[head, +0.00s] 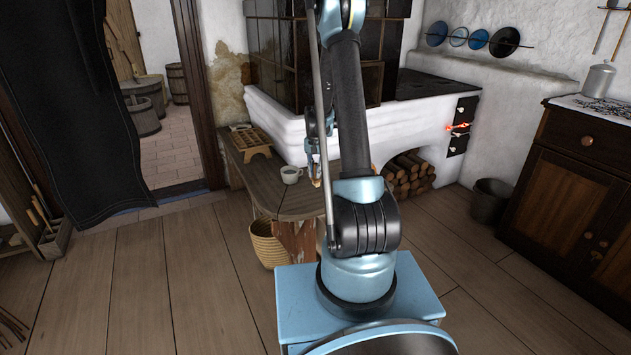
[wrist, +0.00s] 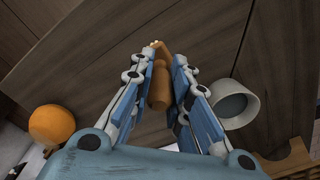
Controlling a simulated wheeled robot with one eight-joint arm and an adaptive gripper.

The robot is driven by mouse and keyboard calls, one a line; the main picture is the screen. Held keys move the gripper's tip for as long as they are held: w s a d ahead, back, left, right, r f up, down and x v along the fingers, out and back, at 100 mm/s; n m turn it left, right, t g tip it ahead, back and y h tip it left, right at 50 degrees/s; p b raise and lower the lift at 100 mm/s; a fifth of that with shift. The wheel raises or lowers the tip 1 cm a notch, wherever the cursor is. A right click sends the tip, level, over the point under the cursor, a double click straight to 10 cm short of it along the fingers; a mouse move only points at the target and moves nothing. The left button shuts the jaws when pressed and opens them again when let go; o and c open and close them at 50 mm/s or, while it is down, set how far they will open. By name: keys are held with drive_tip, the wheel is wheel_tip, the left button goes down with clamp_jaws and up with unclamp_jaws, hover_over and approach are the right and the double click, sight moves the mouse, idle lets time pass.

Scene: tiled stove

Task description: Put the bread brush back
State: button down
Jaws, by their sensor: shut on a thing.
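The bread brush (wrist: 160,88), with a brown wooden handle, lies between the fingers of my gripper (wrist: 160,68) in the wrist view, and the gripper is shut on it. Its far end bends toward a pale tip at the top, over the dark wooden bench. I cannot tell whether that tip touches the wood. In the head view my arm hides most of the gripper, and a small tan piece shows beside the arm above the bench (head: 300,207).
A white mug (head: 291,175) stands on the bench, right of my gripper in the wrist view (wrist: 248,108). A wooden rack (head: 249,142) sits at the bench's back left. An orange round thing (wrist: 52,125) is left of my gripper. A wicker basket (head: 267,243) stands below.

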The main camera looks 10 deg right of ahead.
drive_tip(key=shift+f, duration=2.05)
drive_tip(key=c, duration=1.5)
unclamp_jaws()
